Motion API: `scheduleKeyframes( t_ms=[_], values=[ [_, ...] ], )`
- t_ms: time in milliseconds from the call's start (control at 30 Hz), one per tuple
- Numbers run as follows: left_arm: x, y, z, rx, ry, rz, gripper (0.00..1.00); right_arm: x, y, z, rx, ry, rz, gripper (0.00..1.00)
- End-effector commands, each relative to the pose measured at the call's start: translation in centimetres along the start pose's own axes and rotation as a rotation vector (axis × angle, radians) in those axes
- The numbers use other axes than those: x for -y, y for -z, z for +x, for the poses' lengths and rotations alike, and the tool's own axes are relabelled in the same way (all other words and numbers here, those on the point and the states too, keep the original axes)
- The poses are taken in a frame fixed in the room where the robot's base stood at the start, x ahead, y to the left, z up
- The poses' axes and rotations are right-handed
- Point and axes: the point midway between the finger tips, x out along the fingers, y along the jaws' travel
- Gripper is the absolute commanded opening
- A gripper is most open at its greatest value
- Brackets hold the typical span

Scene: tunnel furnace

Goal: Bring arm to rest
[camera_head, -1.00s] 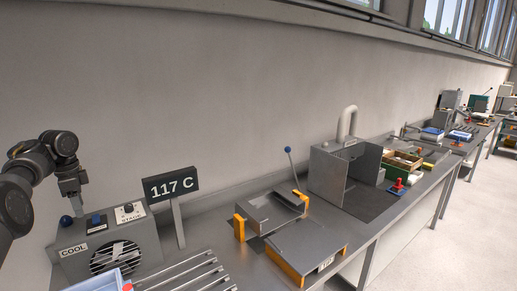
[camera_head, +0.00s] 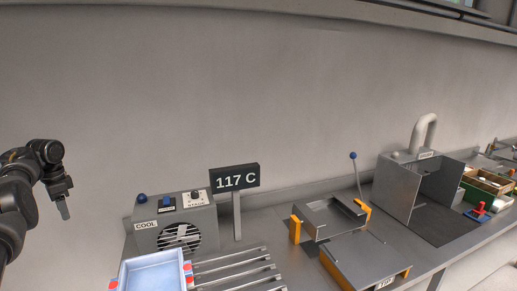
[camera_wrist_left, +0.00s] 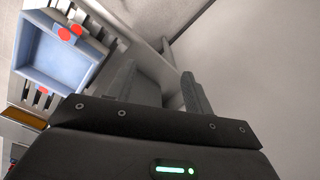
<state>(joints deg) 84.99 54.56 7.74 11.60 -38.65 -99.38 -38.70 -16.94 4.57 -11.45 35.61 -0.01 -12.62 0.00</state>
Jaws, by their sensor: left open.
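My left arm comes in at the left edge of the head view. Its gripper (camera_head: 64,208) hangs fingers down in free air, left of the grey COOL fan box (camera_head: 160,236) and apart from it. In the left wrist view the two fingers of this gripper (camera_wrist_left: 158,88) stand apart with nothing between them. My right gripper is not in view.
A 117 C sign (camera_head: 235,179), an orange-edged press (camera_head: 335,215) and a grey hood (camera_head: 398,188) stand along the bench. The wall behind is bare.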

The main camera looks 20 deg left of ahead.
Motion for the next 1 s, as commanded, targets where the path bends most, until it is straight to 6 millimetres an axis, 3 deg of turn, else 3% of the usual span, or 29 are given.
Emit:
scheduleKeyframes(
  t_ms=[233,367,500,700,800,1000],
  values=[
    [2.0,-2.4,9.4,0.104,0.121,-0.153,0.52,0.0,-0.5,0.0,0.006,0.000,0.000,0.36],
    [3.2,-5.1,15.5,0.167,0.233,-0.227,0.52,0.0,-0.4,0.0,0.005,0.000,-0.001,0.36],
    [4.2,-9.7,22.8,0.233,0.398,-0.271,0.52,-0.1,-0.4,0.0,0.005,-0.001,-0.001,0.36],
    [4.2,-17.6,31.3,0.270,0.626,-0.224,0.52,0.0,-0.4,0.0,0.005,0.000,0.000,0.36],
    [3.2,-21.6,34.6,0.260,0.708,-0.158,0.52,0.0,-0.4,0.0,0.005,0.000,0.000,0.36],
    [0.6,-27.5,38.8,0.211,0.781,-0.025,0.52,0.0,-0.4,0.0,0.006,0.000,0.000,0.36]
  ],
)
